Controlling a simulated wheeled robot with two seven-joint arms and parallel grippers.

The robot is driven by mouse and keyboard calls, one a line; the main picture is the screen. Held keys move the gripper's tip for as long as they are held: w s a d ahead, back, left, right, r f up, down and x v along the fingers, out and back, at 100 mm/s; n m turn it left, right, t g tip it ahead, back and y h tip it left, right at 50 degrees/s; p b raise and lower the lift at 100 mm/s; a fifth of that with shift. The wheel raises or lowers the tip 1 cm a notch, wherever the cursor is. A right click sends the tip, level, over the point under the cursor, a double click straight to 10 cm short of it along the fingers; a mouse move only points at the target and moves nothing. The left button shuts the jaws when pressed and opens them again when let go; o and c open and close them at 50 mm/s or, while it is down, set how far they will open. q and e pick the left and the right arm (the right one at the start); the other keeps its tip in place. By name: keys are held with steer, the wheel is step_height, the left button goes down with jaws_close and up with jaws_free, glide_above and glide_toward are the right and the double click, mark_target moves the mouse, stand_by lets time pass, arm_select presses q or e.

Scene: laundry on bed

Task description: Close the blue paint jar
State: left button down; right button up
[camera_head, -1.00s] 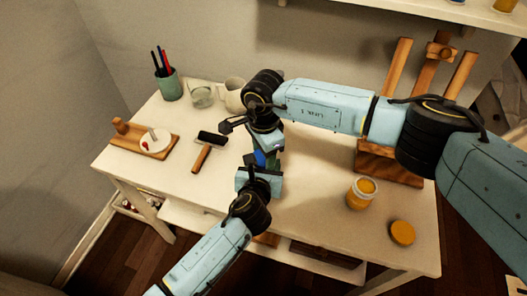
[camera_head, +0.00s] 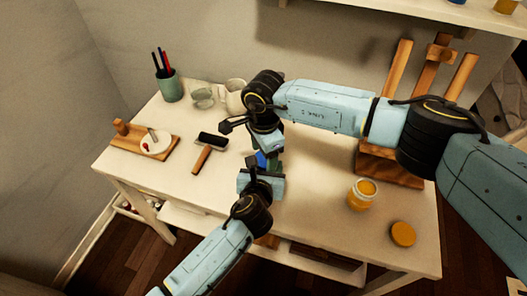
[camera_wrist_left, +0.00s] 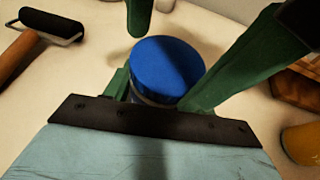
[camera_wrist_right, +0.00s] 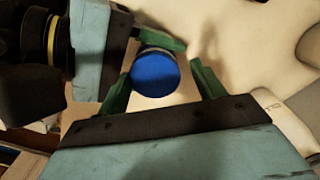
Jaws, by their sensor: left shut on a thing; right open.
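The blue paint jar's lid (camera_wrist_left: 168,68) sits on top of the jar (camera_wrist_left: 145,98), whose glass shows only as a narrow strip beneath it. I cannot tell how tight the lid is. My left gripper (camera_head: 262,174) is shut on the jar, with green fingers at its sides. My right gripper (camera_head: 268,151) is open, its green fingers spread on either side of the lid with gaps visible. The lid also shows between them in the right wrist view (camera_wrist_right: 155,73). In the head view, the grippers mostly hide the blue jar (camera_head: 262,159).
An open yellow jar (camera_head: 361,194) and its yellow lid (camera_head: 402,234) are at the right. A roller (camera_head: 207,148), wooden board (camera_head: 135,138), pen cup (camera_head: 170,87) and mug (camera_head: 236,97) are at the left and back. An easel (camera_head: 412,110) stands behind my right arm.

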steer(key=shift+s+a, duration=0.1)
steer(key=shift+s, duration=0.15)
steer(key=shift+r, duration=2.3)
steer(key=shift+w, duration=0.1)
steer(key=shift+c, duration=0.4)
steer(key=n, duration=0.1)
steer(key=r+n, duration=0.1)
steer(key=n, duration=0.1)
steer(key=shift+r+n, duration=0.15)
steer(key=shift+n, duration=0.15)
steer(key=n, duration=0.1)
steer(key=r+n, duration=0.1)
steer(key=n, duration=0.1)
steer(key=r+n, duration=0.1)
steer(key=n, duration=0.1)
steer(key=shift+d, duration=0.2)
steer(key=shift+f, duration=0.1)
steer(key=shift+f, duration=3.9)
steer(key=shift+c, duration=0.3)
